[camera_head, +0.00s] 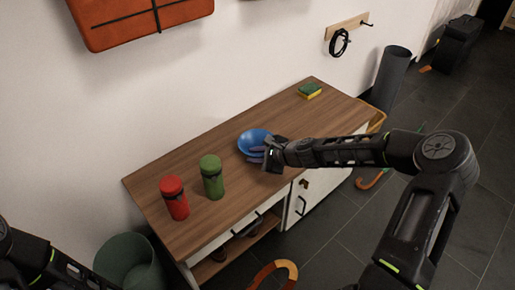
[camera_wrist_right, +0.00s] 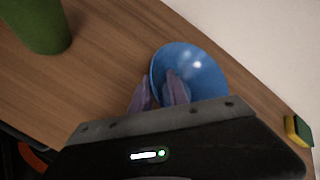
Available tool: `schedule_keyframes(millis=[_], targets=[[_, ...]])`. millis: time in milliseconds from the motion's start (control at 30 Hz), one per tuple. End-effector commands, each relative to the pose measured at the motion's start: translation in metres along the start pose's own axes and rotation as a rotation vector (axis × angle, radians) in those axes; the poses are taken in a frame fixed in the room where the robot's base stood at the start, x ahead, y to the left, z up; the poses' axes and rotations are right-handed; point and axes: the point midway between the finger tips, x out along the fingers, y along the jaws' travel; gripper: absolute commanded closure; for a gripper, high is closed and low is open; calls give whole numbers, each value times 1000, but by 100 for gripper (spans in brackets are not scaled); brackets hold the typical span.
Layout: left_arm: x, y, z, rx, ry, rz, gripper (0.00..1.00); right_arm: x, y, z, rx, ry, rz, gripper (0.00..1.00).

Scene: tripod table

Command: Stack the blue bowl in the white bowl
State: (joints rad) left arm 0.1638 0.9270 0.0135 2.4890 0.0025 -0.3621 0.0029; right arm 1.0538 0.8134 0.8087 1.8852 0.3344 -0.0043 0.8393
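The blue bowl (camera_head: 255,140) sits on the wooden top of the cabinet, near its middle; it also shows in the right wrist view (camera_wrist_right: 205,75). My right gripper (camera_head: 257,154) is at the bowl's near side. In the right wrist view its two purple fingers (camera_wrist_right: 158,84) stand apart, one outside the bowl's rim and one over its inside, with a gap between them. I cannot tell whether either finger touches the bowl. I see no white bowl in either view. My left arm shows at the lower left of the head view, but its fingertips are not visible.
A red canister (camera_head: 174,198) and a green canister (camera_head: 212,177) stand left of the bowl. A green-yellow sponge (camera_head: 309,91) lies at the far right of the wooden top (camera_head: 225,135). A bin (camera_head: 130,262) stands on the floor at left. A wall rises behind the cabinet.

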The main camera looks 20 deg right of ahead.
Motion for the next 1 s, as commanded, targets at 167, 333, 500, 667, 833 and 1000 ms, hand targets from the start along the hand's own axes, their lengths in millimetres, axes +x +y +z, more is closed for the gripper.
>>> schedule_keyframes(millis=[167,333,500,667,833,1000], targets=[[0,0,0,0,0,0,72,0,0,0,0,0,0,79],[0,0,0,0,0,0,72,0,0,0,0,0,0,88],[0,0,0,0,-1,0,72,0,0,0,0,0,0,100],[0,0,0,0,-1,0,72,0,0,0,0,0,1,100],[0,0,0,0,-1,0,72,0,1,0,0,0,1,100],[0,0,0,0,-1,0,72,0,1,0,1,0,1,100]])
